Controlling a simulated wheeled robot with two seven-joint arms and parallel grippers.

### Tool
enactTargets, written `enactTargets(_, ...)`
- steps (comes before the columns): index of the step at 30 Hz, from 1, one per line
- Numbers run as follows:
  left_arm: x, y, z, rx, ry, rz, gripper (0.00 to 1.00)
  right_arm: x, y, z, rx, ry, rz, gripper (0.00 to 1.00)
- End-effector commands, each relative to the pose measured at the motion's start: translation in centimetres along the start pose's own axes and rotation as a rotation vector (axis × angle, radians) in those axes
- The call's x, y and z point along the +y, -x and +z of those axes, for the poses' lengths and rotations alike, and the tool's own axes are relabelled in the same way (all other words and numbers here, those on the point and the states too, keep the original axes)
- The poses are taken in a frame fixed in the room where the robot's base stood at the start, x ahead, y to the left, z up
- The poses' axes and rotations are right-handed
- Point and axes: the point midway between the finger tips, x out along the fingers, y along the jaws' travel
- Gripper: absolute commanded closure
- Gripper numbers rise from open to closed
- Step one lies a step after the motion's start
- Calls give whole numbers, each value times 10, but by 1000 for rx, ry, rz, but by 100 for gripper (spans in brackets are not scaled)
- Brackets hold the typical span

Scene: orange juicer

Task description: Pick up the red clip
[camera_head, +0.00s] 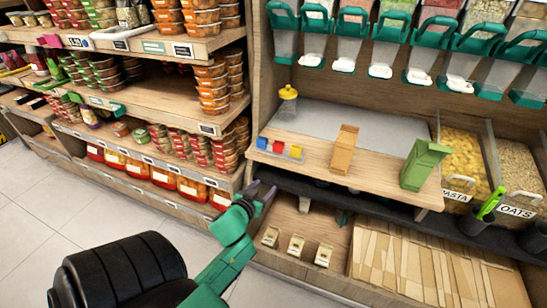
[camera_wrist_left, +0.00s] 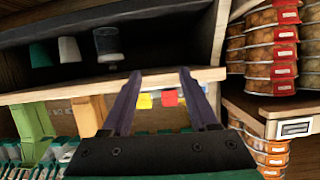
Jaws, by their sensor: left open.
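The red clip (camera_head: 277,146) stands on a small light tray on the wooden shelf (camera_head: 320,166), between a blue clip (camera_head: 262,142) and a yellow clip (camera_head: 296,151). My left gripper (camera_head: 262,191) is open and empty, in front of and below the shelf's front edge, apart from the clips. In the left wrist view, which looks upside down, the red clip (camera_wrist_left: 170,97) and yellow clip (camera_wrist_left: 145,100) show between the open fingers (camera_wrist_left: 159,74), beyond the shelf edge. The blue clip is mostly hidden there. My right gripper is not in view.
An orange-brown paper bag (camera_head: 343,149) and a green bag (camera_head: 422,165) stand right of the clips. A yellow-lidded jar (camera_head: 288,102) is behind them. Stacked food tubs (camera_head: 211,87) fill shelves at left. A dark lower shelf (camera_head: 298,184) holds cups.

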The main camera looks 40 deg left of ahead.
Motion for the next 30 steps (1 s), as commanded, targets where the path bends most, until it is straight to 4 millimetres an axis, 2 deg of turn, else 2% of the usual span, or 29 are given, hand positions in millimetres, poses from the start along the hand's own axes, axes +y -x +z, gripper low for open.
enactTargets(1,-4,7,-27,84,17,-11,40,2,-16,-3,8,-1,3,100)
enactTargets(3,-8,20,-63,165,36,-21,40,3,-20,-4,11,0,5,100)
enactTargets(6,-9,22,-86,211,46,-24,40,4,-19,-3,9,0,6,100)
enactTargets(8,-10,13,-92,215,47,-24,40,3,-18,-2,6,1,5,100)
enactTargets(15,-11,-47,-104,213,47,-24,40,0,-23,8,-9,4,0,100)
enactTargets(20,-12,-68,-106,211,47,-24,40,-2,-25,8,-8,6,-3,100)
enactTargets(27,-15,-110,-111,210,49,-24,40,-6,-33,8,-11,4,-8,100)
enactTargets(30,-15,-115,-112,209,49,-23,40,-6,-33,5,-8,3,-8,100)
